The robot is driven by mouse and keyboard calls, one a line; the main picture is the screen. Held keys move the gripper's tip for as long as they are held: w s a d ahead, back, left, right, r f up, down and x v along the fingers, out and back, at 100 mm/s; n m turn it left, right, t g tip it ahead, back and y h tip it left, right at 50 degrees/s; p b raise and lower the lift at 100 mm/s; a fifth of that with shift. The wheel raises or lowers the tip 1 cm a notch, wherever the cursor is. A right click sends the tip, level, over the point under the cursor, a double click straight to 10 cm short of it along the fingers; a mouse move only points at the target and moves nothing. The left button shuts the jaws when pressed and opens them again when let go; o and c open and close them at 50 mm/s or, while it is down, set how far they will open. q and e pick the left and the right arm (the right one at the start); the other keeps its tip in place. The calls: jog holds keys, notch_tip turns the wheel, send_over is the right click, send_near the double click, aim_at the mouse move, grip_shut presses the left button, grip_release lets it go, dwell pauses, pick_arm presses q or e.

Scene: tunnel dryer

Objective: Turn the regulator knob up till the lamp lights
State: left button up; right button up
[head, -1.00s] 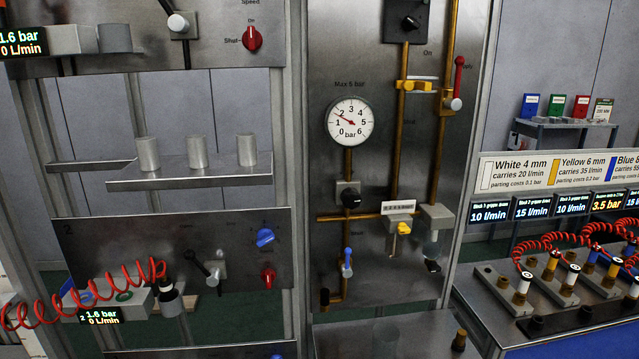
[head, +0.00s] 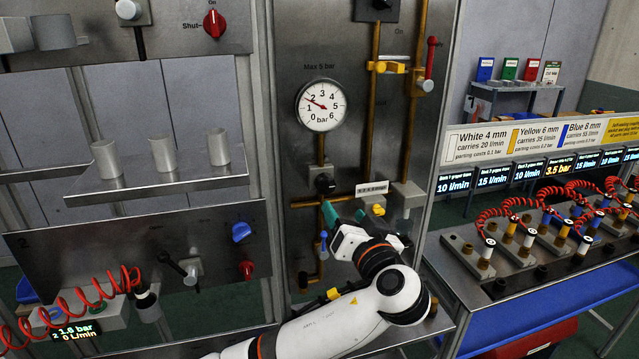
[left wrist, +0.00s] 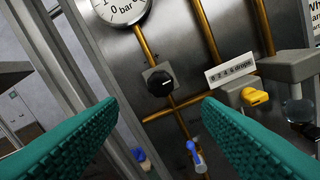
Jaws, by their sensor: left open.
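The black regulator knob (head: 323,184) sits on a grey block on the steel panel, below the round pressure gauge (head: 321,105). The gauge needle points close to 2 bar. In the left wrist view the knob (left wrist: 160,84) shows between and beyond the fingers, with a white mark on its face. My left gripper (head: 339,209) is open, its teal fingers just below and in front of the knob, apparently not touching it. In the left wrist view my left gripper (left wrist: 158,103) holds nothing. I cannot make out a lit lamp. My right gripper is not in view.
A yellow knob (head: 378,210) under a drops scale and a blue-handled valve (head: 323,243) are near the regulator. Brass pipes (head: 373,120) run up the panel. A shelf with several grey cups (head: 162,155) is on the left. A bench of hose fittings (head: 520,276) is on the right.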

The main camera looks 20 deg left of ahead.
aim_at(327, 188)
pick_arm(q)
jog(key=p+x, duration=0.6)
jog(key=x, duration=0.5)
jog(key=shift+r, duration=0.15)
jog(key=shift+w+a, duration=0.25)
jog(key=shift+w, duration=0.15)
jog(key=shift+f, duration=0.25)
jog(key=c, duration=1)
jog(key=m+b, duration=0.1)
jog(key=b, duration=0.3)
jog(key=shift+f+b, duration=0.3)
jog(key=shift+b, duration=0.05)
jog(key=shift+r+m, duration=0.35)
jog(key=shift+m, duration=0.55)
